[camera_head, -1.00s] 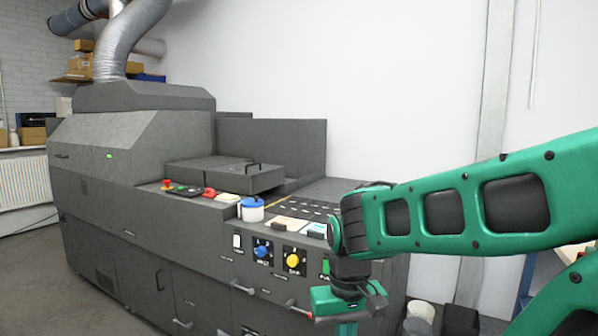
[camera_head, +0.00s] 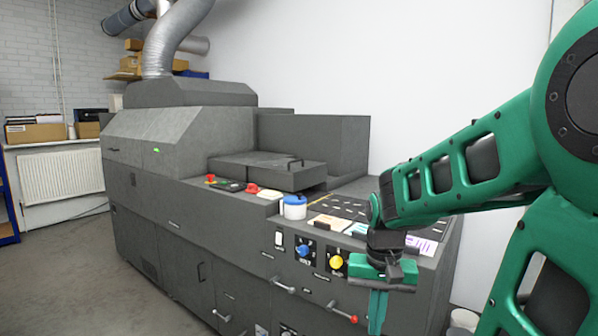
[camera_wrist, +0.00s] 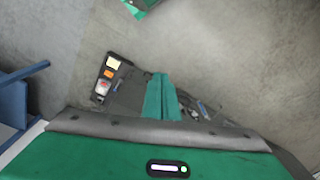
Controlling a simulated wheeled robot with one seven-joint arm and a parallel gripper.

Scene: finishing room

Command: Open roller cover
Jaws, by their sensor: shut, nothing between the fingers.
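The roller cover (camera_head: 285,176) appears to be the low grey box lid with a dark bar handle (camera_head: 295,162) on top of the big grey machine. It lies flat and looks closed. My gripper (camera_head: 377,312) hangs pointing down in front of the machine's right end, to the right of the cover, lower than it and apart from it. Its green fingers are together and hold nothing. The cover cannot be made out in the wrist view.
A blue-lidded white pot (camera_head: 294,208) stands on the machine's ledge beside the cover. Red buttons (camera_head: 252,188) sit left of it. Knobs (camera_head: 336,262) and red-tipped handles (camera_head: 343,313) stick out of the front. Floor at the left (camera_head: 60,275) is clear.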

